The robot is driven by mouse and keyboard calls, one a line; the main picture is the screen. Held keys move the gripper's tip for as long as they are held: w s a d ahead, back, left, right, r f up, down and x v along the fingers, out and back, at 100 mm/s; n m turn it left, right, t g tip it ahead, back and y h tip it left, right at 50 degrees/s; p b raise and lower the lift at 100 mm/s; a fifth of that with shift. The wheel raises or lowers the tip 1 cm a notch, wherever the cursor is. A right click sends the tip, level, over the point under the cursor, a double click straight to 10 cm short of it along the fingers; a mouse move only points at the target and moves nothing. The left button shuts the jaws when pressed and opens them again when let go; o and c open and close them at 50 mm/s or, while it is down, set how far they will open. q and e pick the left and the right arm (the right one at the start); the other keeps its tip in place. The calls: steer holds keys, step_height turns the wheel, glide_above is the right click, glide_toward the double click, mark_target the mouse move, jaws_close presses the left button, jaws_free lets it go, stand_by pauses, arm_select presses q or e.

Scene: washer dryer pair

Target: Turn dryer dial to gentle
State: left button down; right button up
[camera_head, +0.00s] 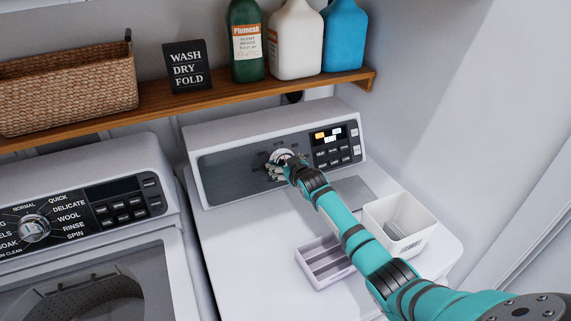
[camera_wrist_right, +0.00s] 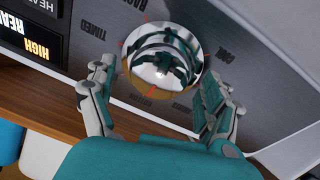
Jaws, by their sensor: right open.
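The dryer dial (camera_head: 284,155) is a round chrome knob on the dark part of the dryer's control panel (camera_head: 225,172), partly hidden by my right gripper (camera_head: 281,168) in the head view. In the right wrist view the shiny dial (camera_wrist_right: 162,58) sits between the open fingers of my right gripper (camera_wrist_right: 158,82), one finger on each side. I cannot tell whether they touch it. A red mark shows at the dial's lower edge in that view. The labels around it appear upside down; TIMED is readable, and I cannot make out gentle. My left gripper is out of view.
The washer (camera_head: 75,190) with its own dial stands left. A wooden shelf (camera_head: 205,97) above holds a basket (camera_head: 70,90), a sign (camera_head: 187,66) and bottles (camera_head: 296,40). A white bin (camera_head: 398,222) and a divided tray (camera_head: 322,262) sit on the dryer top near my right arm.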

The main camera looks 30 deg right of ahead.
steer(key=shift+w, duration=0.1)
steer(key=c, duration=1.2)
